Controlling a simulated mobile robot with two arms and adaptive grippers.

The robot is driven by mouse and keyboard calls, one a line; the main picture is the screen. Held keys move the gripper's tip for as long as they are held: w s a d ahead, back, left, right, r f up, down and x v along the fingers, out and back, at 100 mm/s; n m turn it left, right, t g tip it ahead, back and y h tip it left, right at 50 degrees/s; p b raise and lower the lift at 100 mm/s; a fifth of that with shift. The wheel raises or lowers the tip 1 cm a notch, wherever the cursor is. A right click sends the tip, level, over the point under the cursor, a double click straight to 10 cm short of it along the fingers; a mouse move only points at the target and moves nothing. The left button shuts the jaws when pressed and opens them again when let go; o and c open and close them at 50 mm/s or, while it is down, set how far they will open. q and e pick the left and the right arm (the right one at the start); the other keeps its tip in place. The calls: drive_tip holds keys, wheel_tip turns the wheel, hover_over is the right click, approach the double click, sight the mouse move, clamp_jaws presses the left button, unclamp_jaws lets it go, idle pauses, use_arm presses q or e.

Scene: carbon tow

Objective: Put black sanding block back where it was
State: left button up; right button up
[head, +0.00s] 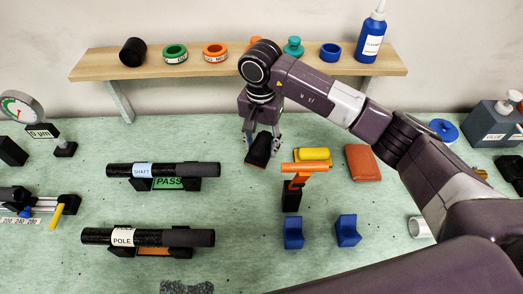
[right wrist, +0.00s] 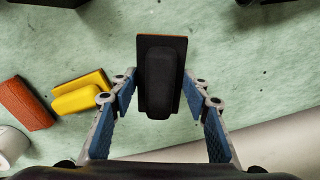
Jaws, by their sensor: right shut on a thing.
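The black sanding block (head: 259,152) is between the fingers of my right gripper (head: 262,138) in the head view, behind the orange-topped stand. In the right wrist view the block (right wrist: 160,80) shows its dark handle and a brown-red edge, between the two blue-padded fingers of the right gripper (right wrist: 159,84). The right gripper is shut on it. I cannot tell whether the block touches the green bench top (head: 235,220) or hangs just above it. My left gripper is not in view.
A yellow block (head: 314,154) and a brown-red block (head: 363,163) lie to the right of the gripper. An orange-topped stand (head: 297,169) is in front. A wooden shelf (head: 200,64) with rings and a blue bottle (head: 371,38) stands behind. The shaft (head: 190,170) rests left.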

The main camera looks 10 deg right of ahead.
wheel_tip(320, 180, down, 4)
drive_tip(key=shift+r+p, duration=0.2)
drive_tip(key=shift+p, duration=0.3)
drive_tip(key=shift+f, duration=0.25)
drive_tip(key=shift+f, duration=0.1)
drive_tip(key=shift+f+b, duration=0.1)
drive_tip(key=shift+b, duration=0.2)
drive_tip(key=o, duration=1)
